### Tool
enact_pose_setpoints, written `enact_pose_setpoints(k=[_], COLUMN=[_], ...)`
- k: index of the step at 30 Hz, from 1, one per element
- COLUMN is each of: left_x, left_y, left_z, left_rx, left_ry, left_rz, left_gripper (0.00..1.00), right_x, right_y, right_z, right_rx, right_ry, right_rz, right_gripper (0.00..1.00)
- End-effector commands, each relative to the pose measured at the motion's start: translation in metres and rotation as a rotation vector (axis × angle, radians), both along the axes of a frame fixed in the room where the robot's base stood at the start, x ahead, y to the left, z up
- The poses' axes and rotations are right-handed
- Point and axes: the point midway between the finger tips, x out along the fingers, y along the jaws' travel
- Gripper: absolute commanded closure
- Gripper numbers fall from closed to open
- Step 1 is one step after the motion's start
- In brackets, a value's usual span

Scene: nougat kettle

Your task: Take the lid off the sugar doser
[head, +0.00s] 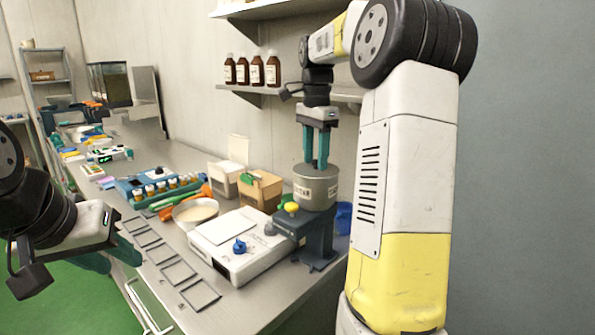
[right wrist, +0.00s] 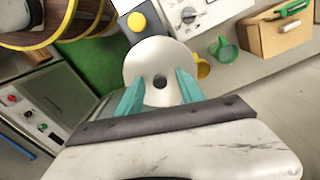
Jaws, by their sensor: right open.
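The sugar doser (head: 316,192) is a grey cylinder with a label, standing on a dark stand at the right end of the bench. Its round pale lid (right wrist: 146,62), with a dark knob in the middle, sits on top in the right wrist view. My right gripper (head: 316,167) points down just above the lid.
A white machine (head: 238,248) with a blue knob stands left of the doser. A bowl (head: 195,213), a cardboard box (head: 260,190) and a rack of small jars (head: 160,188) are further left. Brown bottles (head: 256,71) stand on the wall shelf behind my right arm.

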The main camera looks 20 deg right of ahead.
Motion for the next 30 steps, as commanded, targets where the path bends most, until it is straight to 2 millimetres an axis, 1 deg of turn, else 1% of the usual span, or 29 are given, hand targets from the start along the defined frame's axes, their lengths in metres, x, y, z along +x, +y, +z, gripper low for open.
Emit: enact_pose_setpoints(k=[3, 4, 8, 9, 10, 11, 23, 26, 30], left_x=[0.000, 0.000, 0.000, 0.000, 0.000, 0.000, 0.000, 0.000, 0.000], left_y=[0.000, 0.000, 0.000, 0.000, 0.000, 0.000, 0.000, 0.000, 0.000], left_z=[0.000, 0.000, 0.000, 0.000, 0.000, 0.000, 0.000, 0.000, 0.000], left_rx=[0.000, 0.000, 0.000, 0.000, 0.000, 0.000, 0.000, 0.000, 0.000], left_ry=[0.000, 0.000, 0.000, 0.000, 0.000, 0.000, 0.000, 0.000, 0.000], left_rz=[0.000, 0.000, 0.000, 0.000, 0.000, 0.000, 0.000, 0.000, 0.000], left_gripper=[0.64, 0.64, 0.64, 0.64, 0.64, 0.64, 0.64, 0.64, 0.64], right_x=[0.000, 0.000, 0.000, 0.000, 0.000, 0.000, 0.000, 0.001, 0.001], right_y=[0.000, 0.000, 0.000, 0.000, 0.000, 0.000, 0.000, 0.000, 0.000], right_z=[0.000, 0.000, 0.000, 0.001, 0.001, 0.001, 0.003, 0.008, 0.024], right_rx=[0.000, 0.000, 0.000, 0.000, 0.000, 0.000, 0.000, 0.000, 0.000], right_ry=[0.000, 0.000, 0.000, 0.000, 0.000, 0.000, 0.000, -0.002, -0.004], right_rz=[0.000, 0.000, 0.000, 0.000, 0.000, 0.000, 0.001, 0.001, 0.001], right_gripper=[0.55, 0.57, 0.83, 0.91, 0.96, 1.00, 1.00, 1.00, 1.00])
